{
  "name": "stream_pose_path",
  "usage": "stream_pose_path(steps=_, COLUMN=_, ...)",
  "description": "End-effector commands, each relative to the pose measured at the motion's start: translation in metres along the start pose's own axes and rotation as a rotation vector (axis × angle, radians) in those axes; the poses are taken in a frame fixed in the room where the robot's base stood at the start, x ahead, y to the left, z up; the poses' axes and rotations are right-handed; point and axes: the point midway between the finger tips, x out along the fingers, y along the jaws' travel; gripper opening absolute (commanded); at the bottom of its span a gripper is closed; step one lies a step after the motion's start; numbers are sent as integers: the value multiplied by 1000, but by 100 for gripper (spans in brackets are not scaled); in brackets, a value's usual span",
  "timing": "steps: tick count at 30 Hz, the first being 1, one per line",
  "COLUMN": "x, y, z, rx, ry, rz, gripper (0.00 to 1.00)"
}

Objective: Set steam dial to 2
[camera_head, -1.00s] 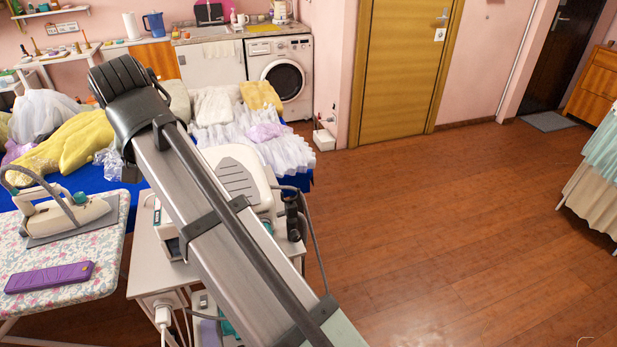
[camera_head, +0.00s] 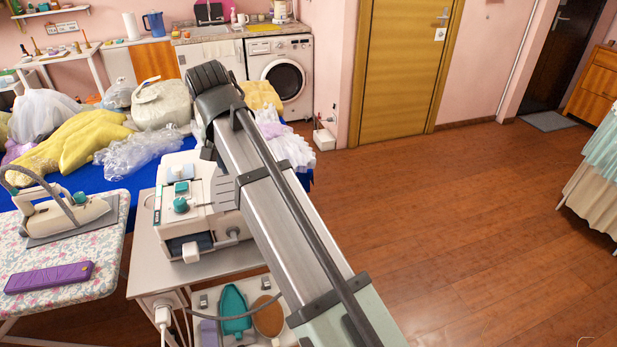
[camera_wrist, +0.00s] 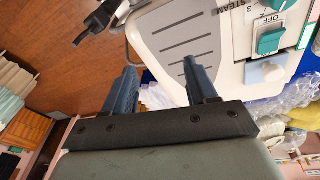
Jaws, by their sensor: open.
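The white steam unit (camera_head: 205,215) stands on a grey metal table, its control panel facing up. The teal steam dial (camera_head: 181,205) is a round knob at the panel's front left. In the wrist view the dial (camera_wrist: 281,4) is cut by the top edge, near upside-down lettering "STEAM", "3", "OFF". Its pointer setting cannot be read. A teal switch (camera_wrist: 271,41) sits beside it. My gripper (camera_wrist: 160,70) is open and empty, above the unit's grey ribbed plate side, apart from the dial. In the head view my arm largely hides the fingers.
A flowered ironing board (camera_head: 75,235) with an iron (camera_head: 65,210) and a purple case (camera_head: 48,277) stands at left. Bags and clothes lie on a blue-covered bed behind. Teal and brown soleplates (camera_head: 235,308) rest on a lower shelf. Floor at right is clear.

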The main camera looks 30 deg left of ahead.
Motion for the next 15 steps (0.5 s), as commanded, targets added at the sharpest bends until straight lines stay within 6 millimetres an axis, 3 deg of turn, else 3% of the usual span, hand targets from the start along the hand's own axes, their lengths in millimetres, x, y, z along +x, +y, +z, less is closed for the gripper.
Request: stream_pose_path(steps=15, x=46, y=66, z=-24, rx=110, ry=-104, rz=71, gripper=57)
